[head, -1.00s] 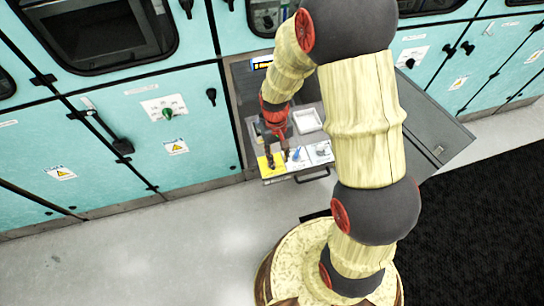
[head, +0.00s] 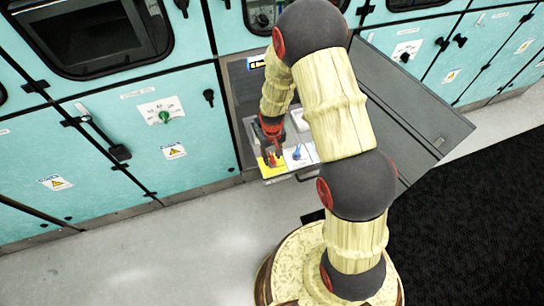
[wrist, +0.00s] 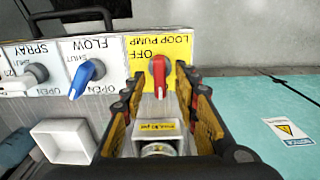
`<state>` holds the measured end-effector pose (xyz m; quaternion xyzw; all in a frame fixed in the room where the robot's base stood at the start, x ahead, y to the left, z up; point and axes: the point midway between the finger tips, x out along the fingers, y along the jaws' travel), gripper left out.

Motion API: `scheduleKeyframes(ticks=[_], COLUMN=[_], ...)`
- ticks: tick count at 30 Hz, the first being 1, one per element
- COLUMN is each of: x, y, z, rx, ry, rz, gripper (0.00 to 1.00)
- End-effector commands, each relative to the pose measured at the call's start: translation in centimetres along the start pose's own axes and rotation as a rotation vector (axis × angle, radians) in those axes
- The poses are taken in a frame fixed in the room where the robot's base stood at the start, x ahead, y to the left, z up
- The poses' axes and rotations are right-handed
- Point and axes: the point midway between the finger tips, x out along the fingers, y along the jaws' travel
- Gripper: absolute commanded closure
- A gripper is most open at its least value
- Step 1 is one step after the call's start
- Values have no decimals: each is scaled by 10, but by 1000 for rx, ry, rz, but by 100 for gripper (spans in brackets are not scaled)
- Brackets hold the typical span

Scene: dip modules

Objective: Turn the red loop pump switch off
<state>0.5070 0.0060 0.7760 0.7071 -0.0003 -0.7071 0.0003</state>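The red loop pump switch (wrist: 158,74) sits on a yellow plate (wrist: 170,46) marked LOOP PUMP and OFF, which reads upside down in the wrist view. Its handle points toward the gripper, down the picture. My gripper (wrist: 159,83) is open, with one finger on each side of the handle; I cannot tell whether either finger touches it. In the head view my gripper (head: 270,150) is over the yellow plate (head: 268,169), and the red switch is hard to make out there.
A blue FLOW switch (wrist: 87,76) and a grey SPRAY switch (wrist: 38,72) stand beside the yellow plate. A white square tray (wrist: 66,140) is nearby. Teal cabinets (head: 60,150) flank the open bay, and a grey door (head: 410,110) stands open at right.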

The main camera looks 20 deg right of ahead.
Motion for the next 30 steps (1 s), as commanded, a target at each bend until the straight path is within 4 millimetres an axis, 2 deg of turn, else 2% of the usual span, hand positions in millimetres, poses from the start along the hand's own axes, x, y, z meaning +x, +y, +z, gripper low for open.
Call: scheduleKeyframes(ticks=[9, 25, 30], x=[3, 3, 3], y=[0, 0, 0], z=[0, 0, 0], rx=[0, 0, 0], ry=[0, 0, 0], rz=[0, 0, 0], gripper=[70, 99, 100])
